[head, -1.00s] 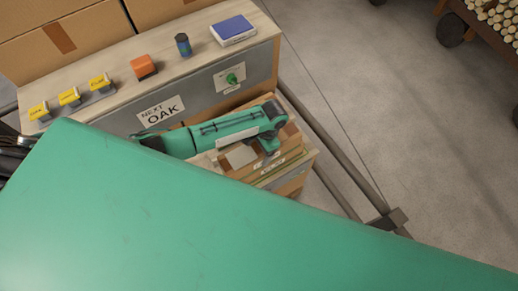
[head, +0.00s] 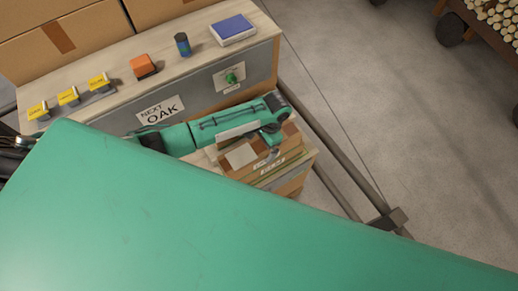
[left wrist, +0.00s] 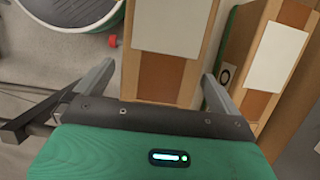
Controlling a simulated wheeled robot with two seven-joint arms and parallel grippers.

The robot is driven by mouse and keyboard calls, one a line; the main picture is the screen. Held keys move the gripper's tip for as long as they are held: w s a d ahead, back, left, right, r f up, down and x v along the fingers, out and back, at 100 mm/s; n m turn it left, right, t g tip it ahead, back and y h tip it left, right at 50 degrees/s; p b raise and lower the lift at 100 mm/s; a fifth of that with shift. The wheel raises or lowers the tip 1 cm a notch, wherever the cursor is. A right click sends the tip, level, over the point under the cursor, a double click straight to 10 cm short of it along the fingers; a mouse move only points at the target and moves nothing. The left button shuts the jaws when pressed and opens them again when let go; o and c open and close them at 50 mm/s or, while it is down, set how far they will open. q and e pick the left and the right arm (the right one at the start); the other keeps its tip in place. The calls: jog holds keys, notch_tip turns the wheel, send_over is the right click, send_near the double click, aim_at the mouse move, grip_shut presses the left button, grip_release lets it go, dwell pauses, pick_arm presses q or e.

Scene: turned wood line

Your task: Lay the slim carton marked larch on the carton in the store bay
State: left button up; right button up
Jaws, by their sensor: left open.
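My left gripper (head: 272,146) is over the cartons beside the bench front in the head view. In the left wrist view my left gripper (left wrist: 160,72) is open, its fingers on either side of a slim brown carton (left wrist: 196,45) with a white label and a brown band. I cannot tell whether the fingers touch it. In the head view a carton with a pale label (head: 241,156) lies just below the gripper, partly hidden by it. The markings are too small to read, so I cannot tell which carton is larch. My right gripper is not in view.
A second carton (left wrist: 279,45) with a white label stands to the right in the wrist view. A rail (head: 345,165) runs at right.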

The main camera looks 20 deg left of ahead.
pick_arm(q)
jog(key=b+v, duration=0.1)
jog(key=v, duration=0.7)
jog(key=shift+r, duration=0.35)
